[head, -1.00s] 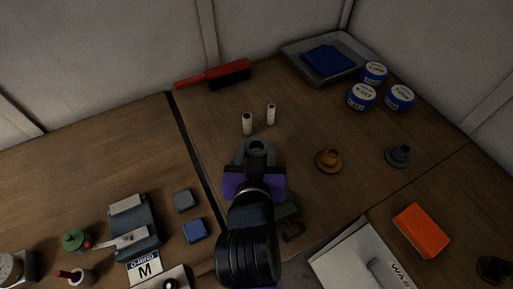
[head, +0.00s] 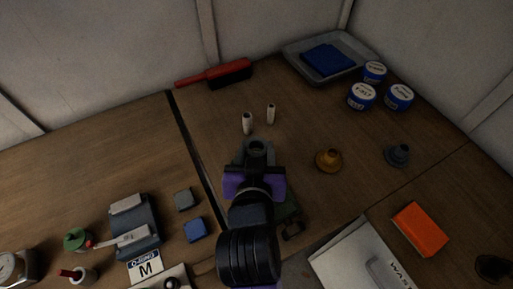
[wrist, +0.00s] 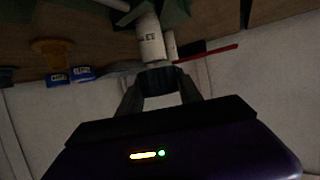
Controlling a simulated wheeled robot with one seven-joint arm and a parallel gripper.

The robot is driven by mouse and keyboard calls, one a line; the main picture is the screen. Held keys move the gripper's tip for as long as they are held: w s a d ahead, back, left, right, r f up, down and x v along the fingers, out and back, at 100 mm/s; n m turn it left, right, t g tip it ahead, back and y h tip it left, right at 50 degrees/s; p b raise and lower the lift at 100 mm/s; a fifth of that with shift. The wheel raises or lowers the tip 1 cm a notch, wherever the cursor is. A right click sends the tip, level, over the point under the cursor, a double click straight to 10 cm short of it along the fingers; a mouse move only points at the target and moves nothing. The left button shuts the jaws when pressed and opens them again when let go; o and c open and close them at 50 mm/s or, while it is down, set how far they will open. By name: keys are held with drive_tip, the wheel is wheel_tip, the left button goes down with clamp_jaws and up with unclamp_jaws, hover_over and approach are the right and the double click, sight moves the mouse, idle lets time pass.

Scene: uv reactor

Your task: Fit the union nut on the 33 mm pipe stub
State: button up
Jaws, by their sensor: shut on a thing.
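My gripper (head: 257,150) is over the middle of the bench, its jaws shut on a dark grey ring with a hole, which looks like the union nut (wrist: 158,84). In the wrist view, which shows the bench at the top, a white labelled cylinder (wrist: 150,42) is just beyond the nut, close to green angular parts (wrist: 175,14). It may be a pipe stub; its size mark is not readable. I cannot tell whether the nut touches it. In the head view my gripper and arm hide most of the green piece (head: 290,212).
Two white cylinders (head: 247,123) (head: 270,114) stand just past my gripper. An orange flanged piece (head: 328,160) and a grey one (head: 398,155) stand to the right. Several jars (head: 362,97), a tray (head: 340,72) and a red brush (head: 215,75) are at the back.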

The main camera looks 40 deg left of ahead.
drive_tip(key=shift+f, duration=0.25)
drive_tip(key=shift+f+b, duration=0.35)
drive_tip(key=shift+f+b, duration=1.05)
drive_tip(key=shift+f, duration=0.6)
drive_tip(key=shift+f+b, duration=0.4)
drive_tip(key=shift+f, duration=0.3)
drive_tip(key=shift+f, duration=0.25)
drive_tip(key=o, duration=1.4)
